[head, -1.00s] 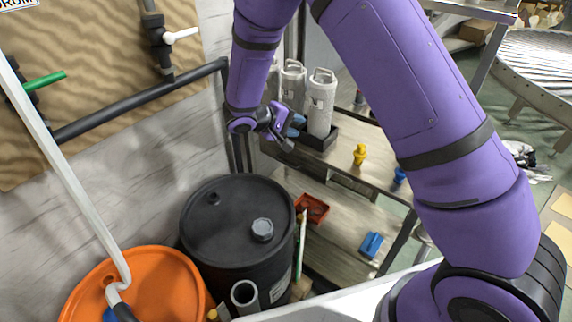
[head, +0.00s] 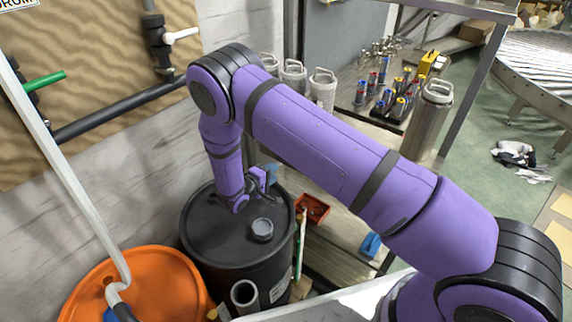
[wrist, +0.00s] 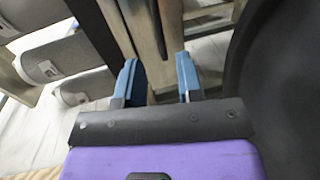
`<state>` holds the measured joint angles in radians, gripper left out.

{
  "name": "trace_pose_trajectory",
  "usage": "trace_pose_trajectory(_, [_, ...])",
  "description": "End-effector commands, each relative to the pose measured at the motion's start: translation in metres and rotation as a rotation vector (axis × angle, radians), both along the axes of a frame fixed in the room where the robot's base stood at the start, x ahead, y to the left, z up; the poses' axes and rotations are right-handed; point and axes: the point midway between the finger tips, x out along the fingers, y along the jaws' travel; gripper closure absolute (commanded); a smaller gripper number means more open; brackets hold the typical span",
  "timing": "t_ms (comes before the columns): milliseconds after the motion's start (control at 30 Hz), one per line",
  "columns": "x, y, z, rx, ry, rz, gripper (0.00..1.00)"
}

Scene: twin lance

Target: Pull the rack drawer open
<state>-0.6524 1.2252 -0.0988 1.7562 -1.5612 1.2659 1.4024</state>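The rack (head: 345,245) stands right of the black drum, with wooden shelves and dark posts. My arm covers much of its middle, and I cannot make out a drawer front or handle in the head view. My gripper (head: 271,174) is low over the drum's back right edge, beside the rack. In the wrist view my gripper (wrist: 158,78) has its two blue fingers apart. A wooden board (wrist: 146,32) and a dark strip show beyond the gap between them; nothing is clearly held. I cannot tell whether either finger touches the rack.
The black drum (head: 215,235) is close below my gripper and its dark side fills the right of the wrist view. A red tray (head: 312,208) and blue object (head: 370,244) are lower. An orange drum (head: 150,285) stands front left.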

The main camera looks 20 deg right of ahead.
Motion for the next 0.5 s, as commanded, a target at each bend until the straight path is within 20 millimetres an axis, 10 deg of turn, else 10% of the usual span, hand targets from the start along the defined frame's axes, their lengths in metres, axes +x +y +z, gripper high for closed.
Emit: trace_pose_trajectory(500, [0.047, -0.061, -0.016, 0.001, 0.0, -0.001, 0.66])
